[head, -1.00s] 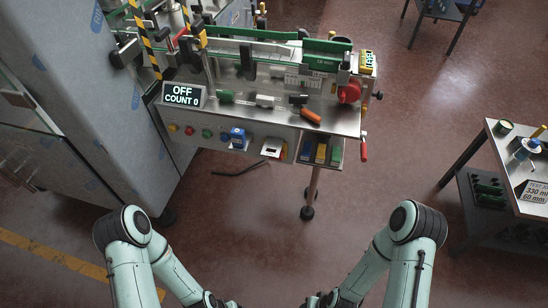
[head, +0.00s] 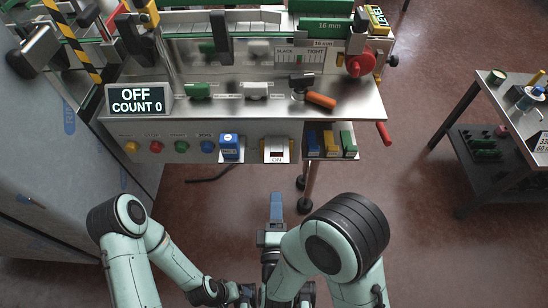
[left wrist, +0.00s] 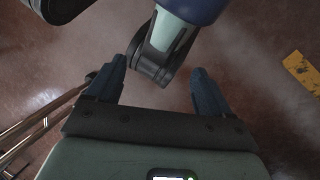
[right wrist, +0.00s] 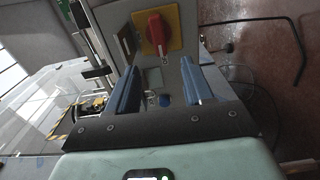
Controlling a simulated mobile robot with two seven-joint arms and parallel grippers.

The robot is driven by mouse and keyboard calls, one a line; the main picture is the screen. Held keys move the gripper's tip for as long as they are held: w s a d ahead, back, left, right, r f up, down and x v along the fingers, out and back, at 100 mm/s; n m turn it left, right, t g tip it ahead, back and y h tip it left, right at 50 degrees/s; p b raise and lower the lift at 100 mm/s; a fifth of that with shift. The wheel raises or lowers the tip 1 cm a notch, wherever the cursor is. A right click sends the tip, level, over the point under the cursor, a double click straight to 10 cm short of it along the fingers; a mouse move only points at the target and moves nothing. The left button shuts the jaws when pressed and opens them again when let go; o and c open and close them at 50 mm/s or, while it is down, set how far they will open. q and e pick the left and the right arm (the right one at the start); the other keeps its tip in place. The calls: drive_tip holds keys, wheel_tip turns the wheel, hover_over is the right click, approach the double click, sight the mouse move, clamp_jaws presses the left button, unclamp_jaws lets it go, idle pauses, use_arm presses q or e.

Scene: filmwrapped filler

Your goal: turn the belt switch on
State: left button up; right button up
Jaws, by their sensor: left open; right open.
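A white-plated switch (head: 277,150) with a dark window and an ON label sits on the front panel below the bench top; I take it as the belt switch. The display (head: 136,98) reads OFF, COUNT 0. My right gripper (head: 277,207) is below and in front of this switch, apart from it, pointing towards the bench. In the right wrist view it is open and empty (right wrist: 161,72); a red rotary knob on a yellow plate (right wrist: 157,31) shows beyond its fingers. My left gripper (left wrist: 158,75) is open and empty, with part of my other arm beyond it.
Right of the switch are coloured blocks in a holder (head: 330,142) and a red handle (head: 384,133). A side table (head: 510,130) stands right.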

use_arm(q)
drive_tip(key=w+a+f+t+y+b, duration=0.1)
drive_tip(key=w+a+f+t+b, duration=0.1)
drive_tip(key=w, duration=0.5)
wheel_tip(320, 180, down, 3)
drive_tip(key=shift+a+f+n+b, duration=0.25)
drive_tip(key=shift+a+b, duration=0.35)
drive_tip(key=shift+b, duration=0.6)
use_arm(e)
drive_tip(key=w, duration=1.3)
drive_tip(key=shift+w+r, duration=0.1)
clamp_jaws()
